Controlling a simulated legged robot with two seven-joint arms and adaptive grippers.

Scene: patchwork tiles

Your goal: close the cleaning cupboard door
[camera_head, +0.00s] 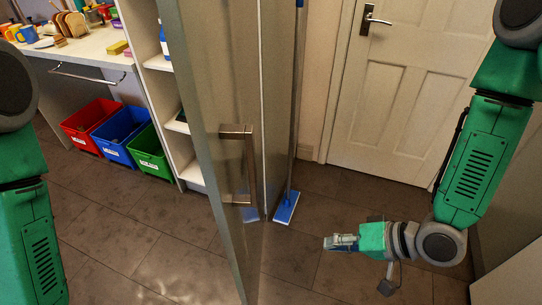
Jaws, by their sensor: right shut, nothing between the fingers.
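The cleaning cupboard door (205,75) stands open, its edge toward me near the middle of the view. It has a square metal handle (236,165) on its right face. The cupboard (156,80) with white shelves shows to the left of the door. My right gripper (328,242) is shut and empty, low to the right of the door and apart from the handle, with its fingers pointing left. My left arm comes in at the left edge, but its gripper is out of view.
A blue flat mop (287,207) stands on the floor behind the handle. Red (84,122), blue (120,133) and green (150,153) bins stand under a counter (85,45) at the left. A closed white room door (415,90) is at the back right. Tiled floor is clear at front left.

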